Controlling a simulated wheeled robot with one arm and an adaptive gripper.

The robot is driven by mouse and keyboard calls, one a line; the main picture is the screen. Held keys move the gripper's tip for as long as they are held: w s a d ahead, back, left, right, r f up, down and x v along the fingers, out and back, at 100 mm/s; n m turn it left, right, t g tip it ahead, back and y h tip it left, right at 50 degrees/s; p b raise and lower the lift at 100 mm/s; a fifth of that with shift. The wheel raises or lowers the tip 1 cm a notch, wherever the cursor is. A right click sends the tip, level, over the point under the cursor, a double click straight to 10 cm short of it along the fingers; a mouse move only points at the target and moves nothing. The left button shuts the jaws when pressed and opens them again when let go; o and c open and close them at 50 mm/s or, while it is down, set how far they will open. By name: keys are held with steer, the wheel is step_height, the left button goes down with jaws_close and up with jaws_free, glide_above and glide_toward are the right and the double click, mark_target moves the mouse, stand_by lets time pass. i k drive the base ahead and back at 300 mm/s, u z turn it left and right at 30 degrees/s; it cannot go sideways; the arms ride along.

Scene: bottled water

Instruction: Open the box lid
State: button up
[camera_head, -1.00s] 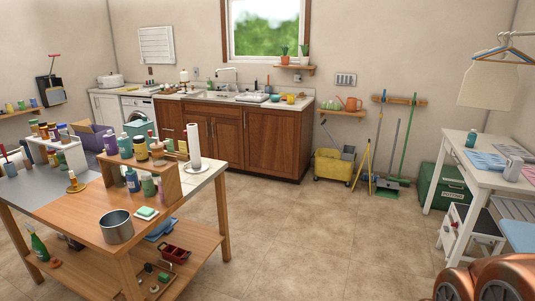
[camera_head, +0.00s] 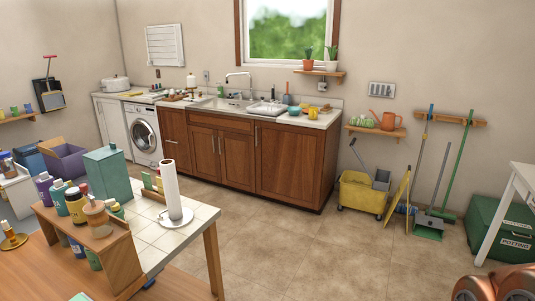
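A green box with a lid (camera_head: 502,227) marked "POTTING" stands on the floor at the right edge, against the back wall. Its lid looks shut, and the white table's leg crosses in front of it. A purple box (camera_head: 66,160) with its flaps open sits at the left, behind the wooden table. A teal box (camera_head: 108,172) stands upright on that table; I cannot tell whether it has a lid. I cannot tell which box the task means. My gripper is not in view; only copper-coloured rounded parts, seemingly of my arm, show at the lower right.
The wooden table (camera_head: 212,264) with bottles and a paper towel roll (camera_head: 172,190) fills the lower left. The brown sink cabinet (camera_head: 285,160) lines the back wall. A yellow mop bucket (camera_head: 362,193) and brooms stand right of it. The middle floor (camera_head: 310,255) is clear.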

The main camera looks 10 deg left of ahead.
mark_target(103, 153)
steer(key=u, duration=0.4)
steer(key=i, duration=1.65)
steer(key=u, duration=1.75)
steer(key=i, duration=1.3)
steer(key=u, duration=0.75)
